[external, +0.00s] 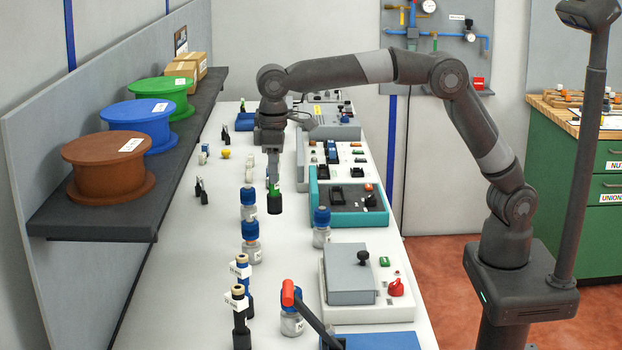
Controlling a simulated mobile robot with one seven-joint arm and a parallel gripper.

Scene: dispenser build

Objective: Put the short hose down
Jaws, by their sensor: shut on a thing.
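My gripper (272,178) points down over the white bench and is shut on a short, dark, upright piece with a green band near its top, which fits the short hose (274,204). The fingers grip it near the top. Its lower end is at or just above the bench; I cannot tell whether it touches. It is between the row of blue-capped bottles on its left and the teal-framed station on its right.
Blue-capped bottles (249,207) and (321,232) stand close by. Tagged black upright pieces (239,318) stand nearer the camera. A teal-framed station (314,213) lies to the right. A shelf with spools (108,170) runs along the left. Bare bench (190,255) lies left of the bottles.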

